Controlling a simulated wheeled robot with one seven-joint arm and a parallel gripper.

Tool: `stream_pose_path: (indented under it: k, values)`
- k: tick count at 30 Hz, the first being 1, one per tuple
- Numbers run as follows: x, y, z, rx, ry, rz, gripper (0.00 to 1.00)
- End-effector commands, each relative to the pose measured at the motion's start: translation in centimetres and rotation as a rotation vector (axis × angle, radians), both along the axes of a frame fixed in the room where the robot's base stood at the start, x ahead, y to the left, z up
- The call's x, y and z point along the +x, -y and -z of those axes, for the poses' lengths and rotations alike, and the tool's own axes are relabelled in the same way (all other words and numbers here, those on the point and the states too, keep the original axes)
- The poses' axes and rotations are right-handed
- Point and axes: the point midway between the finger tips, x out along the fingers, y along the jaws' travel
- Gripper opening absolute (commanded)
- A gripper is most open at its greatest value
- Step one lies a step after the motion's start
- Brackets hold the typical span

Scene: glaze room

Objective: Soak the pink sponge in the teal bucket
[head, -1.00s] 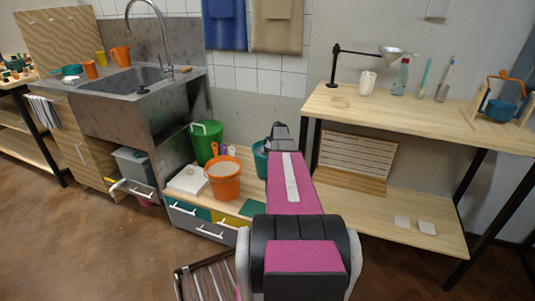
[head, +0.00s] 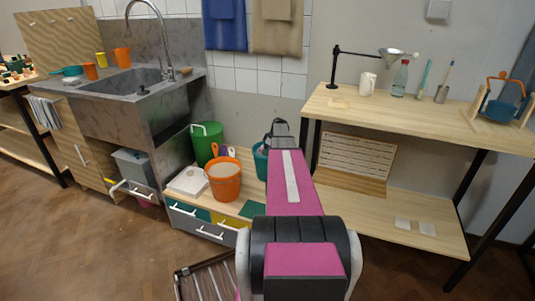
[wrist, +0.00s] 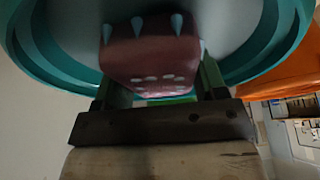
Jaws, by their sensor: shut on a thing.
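The pink sponge (wrist: 152,55) shows dark pink in the wrist view, with pale spots on its near face and light teal drop shapes at its edges. My gripper (wrist: 158,84) is shut on it. The teal bucket (wrist: 36,50) curves around the sponge in the wrist view, with a grey surface inside it. I cannot tell whether the sponge touches that surface. In the head view the bucket (head: 260,163) stands on the low wooden shelf, partly hidden by my arm. My gripper is mostly hidden there behind my arm, and the sponge cannot be seen.
An orange bucket (head: 224,182) and a green bucket (head: 207,140) stand left of the teal one. A white box (head: 187,181) lies beside them. A wooden table (head: 415,112) with a lower shelf stands at right. A metal rack (head: 207,281) is low in front. The floor at left is clear.

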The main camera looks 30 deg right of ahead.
Motion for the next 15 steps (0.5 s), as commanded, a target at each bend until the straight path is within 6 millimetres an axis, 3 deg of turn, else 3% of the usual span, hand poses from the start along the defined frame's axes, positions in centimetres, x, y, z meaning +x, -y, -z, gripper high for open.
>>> stream_pose_path:
  k: [15]
  values:
    - [0.0, 0.0, -4.5, -0.001, 0.001, -0.001, 0.46]
